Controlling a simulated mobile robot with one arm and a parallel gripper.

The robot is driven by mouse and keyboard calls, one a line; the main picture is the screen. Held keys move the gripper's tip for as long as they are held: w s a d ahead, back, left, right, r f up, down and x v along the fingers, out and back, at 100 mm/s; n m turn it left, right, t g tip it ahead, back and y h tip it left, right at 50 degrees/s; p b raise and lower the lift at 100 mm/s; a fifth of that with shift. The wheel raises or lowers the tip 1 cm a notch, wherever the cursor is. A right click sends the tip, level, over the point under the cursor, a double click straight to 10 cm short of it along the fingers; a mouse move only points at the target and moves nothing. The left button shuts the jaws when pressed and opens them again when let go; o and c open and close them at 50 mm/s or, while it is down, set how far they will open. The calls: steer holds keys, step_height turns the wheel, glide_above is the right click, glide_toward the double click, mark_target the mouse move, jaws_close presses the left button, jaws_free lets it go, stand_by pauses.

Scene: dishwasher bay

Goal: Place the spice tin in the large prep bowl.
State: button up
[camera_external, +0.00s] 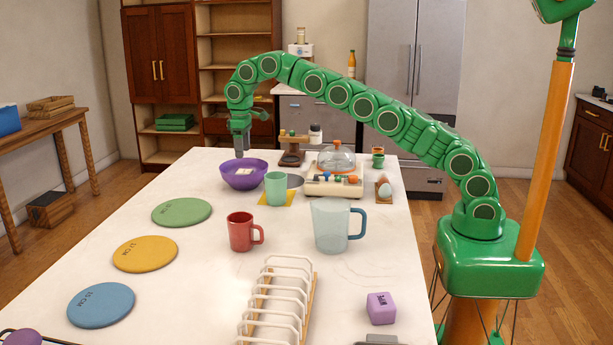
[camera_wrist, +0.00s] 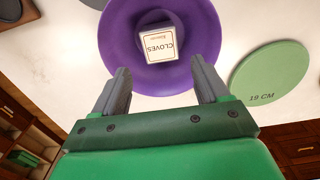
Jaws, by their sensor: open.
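The spice tin (camera_wrist: 161,43) is a small box with a white label reading CLOVES. It lies inside the purple prep bowl (camera_wrist: 120,50), which also stands at the far left of the table in the external view (camera_external: 243,179). There the tin (camera_external: 244,171) shows as a pale patch in the bowl. My gripper (camera_wrist: 161,88) is open and empty, its two grey fingers apart over the near side of the bowl. In the external view my gripper (camera_external: 239,153) points down just above the bowl. The fingers do not touch the tin.
A green 19 CM disc (camera_external: 181,212) lies near the bowl, with yellow (camera_external: 145,254) and blue (camera_external: 101,305) discs nearer. A mint cup (camera_external: 276,189), red mug (camera_external: 240,232), clear jug (camera_external: 332,226) and dish rack (camera_external: 276,305) stand right of them.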

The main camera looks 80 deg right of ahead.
steer(key=shift+r, duration=0.85)
steer(key=shift+s+r, duration=0.1)
steer(key=s+a+r, duration=0.3)
steer(key=s, duration=0.6)
steer(key=s+a+r+g, duration=0.1)
steer(key=s+a+r, duration=0.25)
steer(key=s, duration=0.45)
steer(key=s+a+r, duration=0.3)
steer(key=s+r, duration=0.1)
steer(key=s, duration=0.5)
steer(key=s+a+f, duration=0.1)
steer(key=s+f, duration=0.2)
steer(key=s, duration=0.9)
steer(key=s+a+f, duration=0.1)
steer(key=s+f, duration=0.2)
steer(key=s, duration=0.9)
steer(key=s+a+f, duration=0.2)
steer(key=s+f, duration=0.1)
steer(key=s, duration=0.9)
steer(key=shift+g, duration=0.4)
